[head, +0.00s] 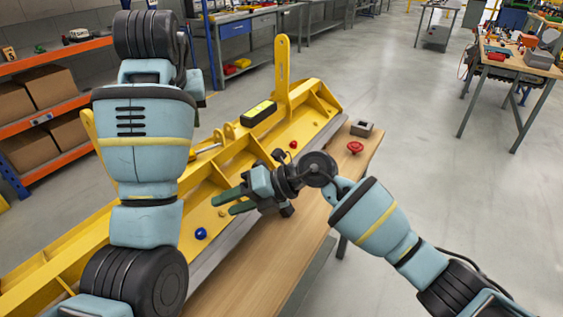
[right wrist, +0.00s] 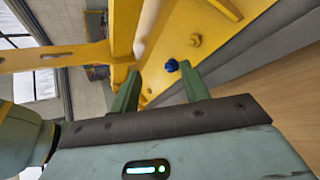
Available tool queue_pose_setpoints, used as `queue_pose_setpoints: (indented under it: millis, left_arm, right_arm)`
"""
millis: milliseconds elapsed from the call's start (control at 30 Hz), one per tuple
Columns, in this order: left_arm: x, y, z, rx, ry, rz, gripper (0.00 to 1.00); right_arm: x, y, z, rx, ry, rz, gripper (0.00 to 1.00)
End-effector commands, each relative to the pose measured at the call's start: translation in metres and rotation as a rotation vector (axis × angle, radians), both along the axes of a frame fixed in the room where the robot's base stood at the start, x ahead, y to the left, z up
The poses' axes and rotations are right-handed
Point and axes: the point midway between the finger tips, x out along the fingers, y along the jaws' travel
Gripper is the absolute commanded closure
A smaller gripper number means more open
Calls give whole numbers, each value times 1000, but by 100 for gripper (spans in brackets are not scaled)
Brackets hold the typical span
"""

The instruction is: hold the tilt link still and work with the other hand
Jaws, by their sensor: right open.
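A long yellow ribbed frame (head: 318,103) lies diagonally across the bench. A flat yellow upright bar with a slot (head: 282,68) rises from its far part; I cannot tell whether this is the tilt link. A thin silver rod (head: 208,148) lies between yellow lugs, partly behind my left arm. My right gripper (head: 221,205) is open and empty over the frame, its green fingers pointing left. In the right wrist view, a blue knob (right wrist: 172,65) shows between the fingers; in the head view the knob (head: 200,233) is on the frame. My left gripper is hidden or out of frame.
A yellow-and-black box (head: 259,113) and a small red knob (head: 293,144) are on the frame. A red mushroom-shaped part (head: 355,147) and a grey block (head: 361,129) are on the wooden bench top (head: 268,270). My left arm blocks much of the left side.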

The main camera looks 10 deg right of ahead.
Motion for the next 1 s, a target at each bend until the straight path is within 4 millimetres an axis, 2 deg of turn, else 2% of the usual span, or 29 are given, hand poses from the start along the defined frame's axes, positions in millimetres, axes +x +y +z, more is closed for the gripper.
queue_pose_setpoints:
  millis: [167,300,533,700,867,1000]
  left_arm:
    - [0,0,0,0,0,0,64]
    - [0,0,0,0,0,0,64]
    - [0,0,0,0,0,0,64]
    - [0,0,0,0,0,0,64]
    - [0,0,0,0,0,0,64]
    - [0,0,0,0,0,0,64]
  right_arm:
    - [30,-27,0,-324,-245,142,55]
    - [54,-59,7,-560,-386,243,55]
    - [80,-102,23,-814,-497,348,55]
    - [85,-114,28,-873,-517,373,55]
    - [86,-114,28,-876,-517,375,55]
    - [87,-110,19,-873,-516,375,55]
